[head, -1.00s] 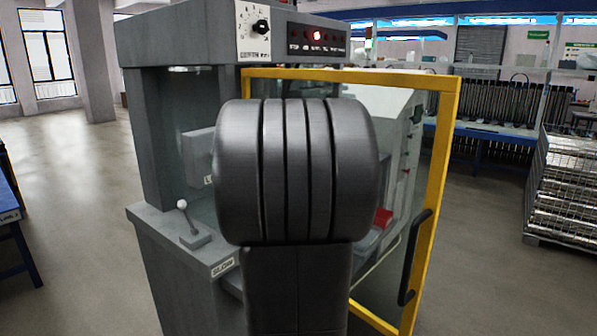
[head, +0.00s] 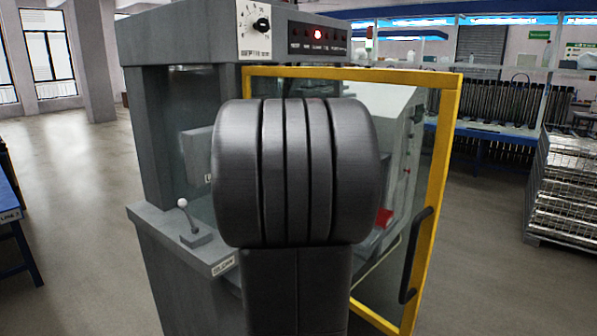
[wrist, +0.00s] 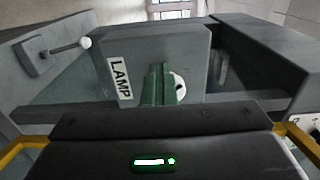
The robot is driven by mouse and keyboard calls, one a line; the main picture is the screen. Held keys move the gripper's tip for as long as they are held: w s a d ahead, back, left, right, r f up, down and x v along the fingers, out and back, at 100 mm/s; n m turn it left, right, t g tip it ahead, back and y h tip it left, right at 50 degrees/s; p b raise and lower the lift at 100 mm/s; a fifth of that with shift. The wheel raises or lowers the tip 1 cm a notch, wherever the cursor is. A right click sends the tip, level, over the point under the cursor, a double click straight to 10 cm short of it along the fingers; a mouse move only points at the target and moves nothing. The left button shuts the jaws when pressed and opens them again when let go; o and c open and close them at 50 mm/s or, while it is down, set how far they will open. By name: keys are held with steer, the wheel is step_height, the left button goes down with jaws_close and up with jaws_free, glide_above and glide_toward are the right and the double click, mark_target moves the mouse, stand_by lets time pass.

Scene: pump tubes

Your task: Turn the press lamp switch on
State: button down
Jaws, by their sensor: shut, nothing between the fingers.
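The press lamp switch (wrist: 180,87) shows in the wrist view as a white round plate on a grey box (wrist: 200,58). A white label reading LAMP (wrist: 118,78) is left of it. My gripper (wrist: 159,68) has green fingers, shut and empty, in front of the box. They cover the left part of the plate, so the switch's position cannot be read. Whether the fingertips touch it cannot be told. In the head view the same grey box (head: 196,155) is inside the press, partly behind my arm, which hides the gripper and the switch.
The press has an open yellow-framed door (head: 437,190) at right. A ball-ended lever (head: 188,216) stands on the left ledge; it also shows in the wrist view (wrist: 66,49). A dial (head: 261,25) and a lit red light (head: 317,34) are on top. Floor at left is clear.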

steer(key=shift+r, duration=0.15)
steer(key=shift+r+b, duration=0.8)
steer(key=shift+b, duration=0.05)
steer(key=shift+d+r, duration=0.1)
steer(key=shift+r, duration=0.05)
steer(key=shift+s+r, duration=0.1)
steer(key=shift+s, duration=0.1)
steer(key=b+v, duration=0.2)
steer(key=v, duration=0.3)
steer(key=shift+s+d+b, duration=0.15)
steer(key=shift+s+b, duration=0.15)
steer(key=shift+b, duration=0.05)
